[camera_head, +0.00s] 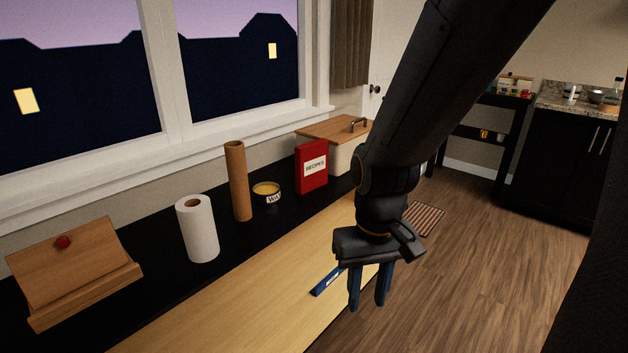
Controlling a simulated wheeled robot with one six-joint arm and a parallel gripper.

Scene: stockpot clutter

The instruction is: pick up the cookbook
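The cookbook is a red book marked "RECIPES" (312,168), standing upright on the black back strip of the counter, just in front of a wooden-lidded box. Its front cover shows, and nothing hides it. My gripper (368,303) hangs in the foreground, to the right of the cookbook and lower in the picture, well apart from it. Its two blue-grey fingers point down with a gap between them. It is open, and nothing shows between the fingers.
Left of the cookbook are a yellow-topped tin (267,193), a brown cardboard tube (238,182), a paper towel roll (198,230) and a wooden stand (75,270). A cream box (342,158) stands behind. A blue item (327,281) lies on the bare wooden counter (225,315).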

